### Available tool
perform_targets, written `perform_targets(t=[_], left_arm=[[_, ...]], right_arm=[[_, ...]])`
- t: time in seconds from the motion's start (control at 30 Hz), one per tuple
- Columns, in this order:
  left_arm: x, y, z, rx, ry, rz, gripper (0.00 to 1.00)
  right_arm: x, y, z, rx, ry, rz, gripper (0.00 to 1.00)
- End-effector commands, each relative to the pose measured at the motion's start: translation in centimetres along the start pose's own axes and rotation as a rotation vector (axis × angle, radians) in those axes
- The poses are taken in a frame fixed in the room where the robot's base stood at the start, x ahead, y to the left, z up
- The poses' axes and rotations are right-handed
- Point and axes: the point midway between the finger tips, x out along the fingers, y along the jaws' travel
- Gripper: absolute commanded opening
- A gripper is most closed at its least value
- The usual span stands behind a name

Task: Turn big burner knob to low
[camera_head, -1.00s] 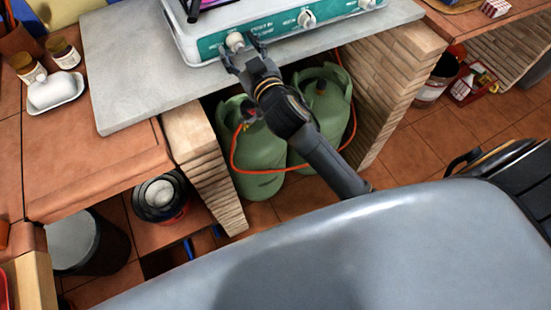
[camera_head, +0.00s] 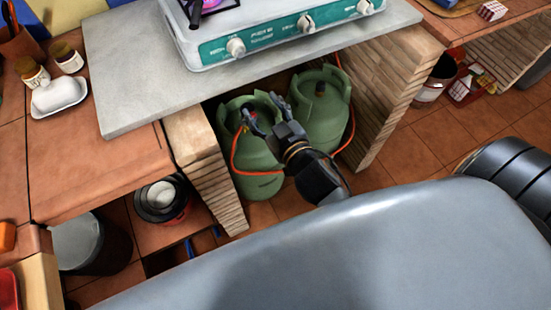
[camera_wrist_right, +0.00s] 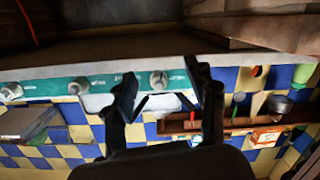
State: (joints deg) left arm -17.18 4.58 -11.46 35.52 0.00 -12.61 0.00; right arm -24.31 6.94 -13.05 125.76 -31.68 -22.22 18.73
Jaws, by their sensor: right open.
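The stove (camera_head: 270,38) has a teal front panel with three white knobs: a left knob (camera_head: 236,47), a middle knob (camera_head: 306,23) and a right knob (camera_head: 365,7). Which one is the big burner's knob I cannot tell. A pinkish-purple glow shows at the left burner (camera_head: 210,4). My right gripper (camera_head: 263,104) is open and empty, below and in front of the left knob and apart from it. In the right wrist view, upside down, one knob (camera_wrist_right: 160,80) appears between the spread fingers (camera_wrist_right: 160,72). My left gripper is not in view.
The stove stands on a grey slab (camera_head: 140,70). Green gas cylinders (camera_head: 322,110) with an orange hose stand below it, between brick supports (camera_head: 375,110). A butter dish (camera_head: 59,95) and jars are on the left counter.

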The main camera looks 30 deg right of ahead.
Motion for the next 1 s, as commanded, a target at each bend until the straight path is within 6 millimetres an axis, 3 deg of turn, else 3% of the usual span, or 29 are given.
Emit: perform_targets(t=[0.47,1.0], left_arm=[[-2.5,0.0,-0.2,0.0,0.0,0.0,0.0],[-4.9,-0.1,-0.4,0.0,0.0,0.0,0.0]], right_arm=[[0.9,-2.5,9.1,-0.011,-0.208,-0.071,0.57],[-1.0,-4.6,19.1,-0.01,-0.434,-0.138,0.57]])
